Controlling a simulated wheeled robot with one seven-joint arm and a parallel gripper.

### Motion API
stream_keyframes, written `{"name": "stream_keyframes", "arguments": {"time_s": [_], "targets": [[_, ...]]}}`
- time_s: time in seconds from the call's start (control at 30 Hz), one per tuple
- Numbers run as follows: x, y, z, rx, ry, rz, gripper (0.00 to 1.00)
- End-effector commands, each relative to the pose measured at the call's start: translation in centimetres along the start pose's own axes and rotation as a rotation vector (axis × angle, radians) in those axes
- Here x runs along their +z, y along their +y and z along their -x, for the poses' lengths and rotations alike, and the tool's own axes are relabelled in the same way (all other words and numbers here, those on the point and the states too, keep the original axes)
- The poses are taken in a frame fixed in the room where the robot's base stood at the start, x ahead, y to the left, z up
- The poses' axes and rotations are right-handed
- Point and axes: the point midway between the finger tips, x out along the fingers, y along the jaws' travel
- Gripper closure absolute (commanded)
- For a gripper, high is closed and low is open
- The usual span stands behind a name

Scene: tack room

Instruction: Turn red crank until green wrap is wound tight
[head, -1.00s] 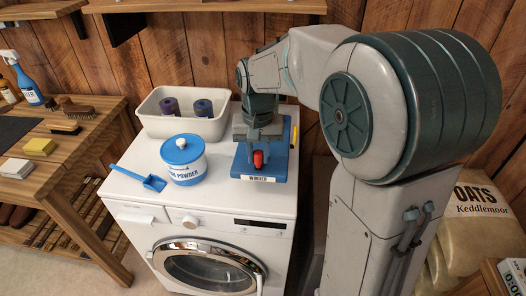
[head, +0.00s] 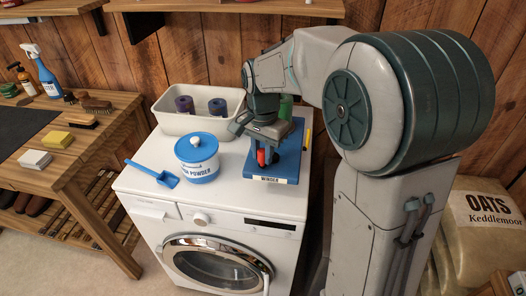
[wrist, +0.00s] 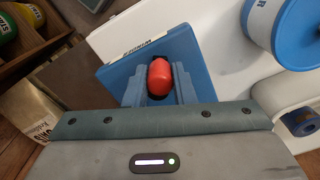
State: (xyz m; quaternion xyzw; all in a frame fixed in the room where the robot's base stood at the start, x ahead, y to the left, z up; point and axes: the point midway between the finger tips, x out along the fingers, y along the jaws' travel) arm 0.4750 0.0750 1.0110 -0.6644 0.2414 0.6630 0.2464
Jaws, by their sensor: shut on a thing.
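The winder is a blue stand (head: 285,165) labelled WINDER on top of the white washing machine. Its red crank knob (head: 261,158) shows at the front, just below my gripper (head: 262,148). In the wrist view the red knob (wrist: 160,77) sits between the two fingers of my gripper (wrist: 159,88), which is shut on it. The green wrap (head: 286,107) is partly visible behind my wrist. My gripper and wrist hide most of the winder's upper part, so I cannot tell how tight the wrap is.
A white-and-blue powder tub (head: 197,158) and a blue scoop (head: 153,172) stand left of the winder. A white bin (head: 180,122) with dark rolls is behind them. A wooden shelf (head: 230,6) hangs above. An oats sack (head: 485,225) stands at the right.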

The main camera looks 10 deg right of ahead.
Motion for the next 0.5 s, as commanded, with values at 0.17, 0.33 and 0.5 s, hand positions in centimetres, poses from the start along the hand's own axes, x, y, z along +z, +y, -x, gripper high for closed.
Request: {"name": "stream_keyframes", "arguments": {"time_s": [0.17,0.33,0.5], "targets": [[-0.06,-0.09,0.09,-0.003,0.003,-0.001,1.0],[-0.07,-0.08,0.1,-0.003,0.003,0.0,0.74],[-0.05,-0.05,0.07,-0.002,0.002,0.0,0.55]]}}
